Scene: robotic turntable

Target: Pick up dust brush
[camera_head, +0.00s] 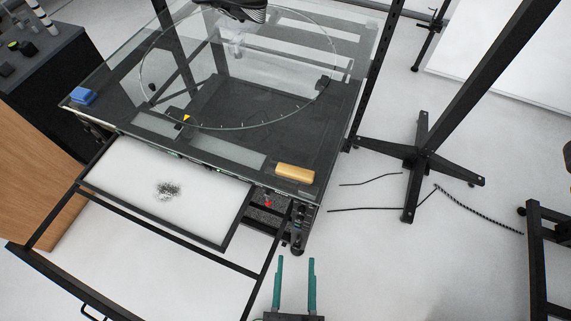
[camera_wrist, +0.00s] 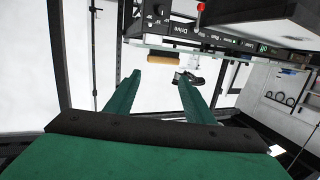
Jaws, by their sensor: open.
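The dust brush appears to be the tan block-shaped piece (camera_head: 295,172) lying at the front right corner of the turntable table; its bristles cannot be made out. A tan block that looks like it shows in the wrist view (camera_wrist: 165,58), just beyond the fingertips. My gripper (camera_head: 295,260) has two green fingers spread apart with nothing between them. In the head view it is below the brush, off the table's front edge and apart from it. In the wrist view, my gripper (camera_wrist: 159,76) points toward the tan block.
The glass-topped table (camera_head: 330,170) carries a clear round disc (camera_head: 335,75). A blue block (camera_head: 83,96) sits at its left corner. A white framed panel (camera_head: 120,165) with a grey speckled pile (camera_head: 168,190) is in front. A black stand (camera_head: 422,160) and cables are on the floor at right.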

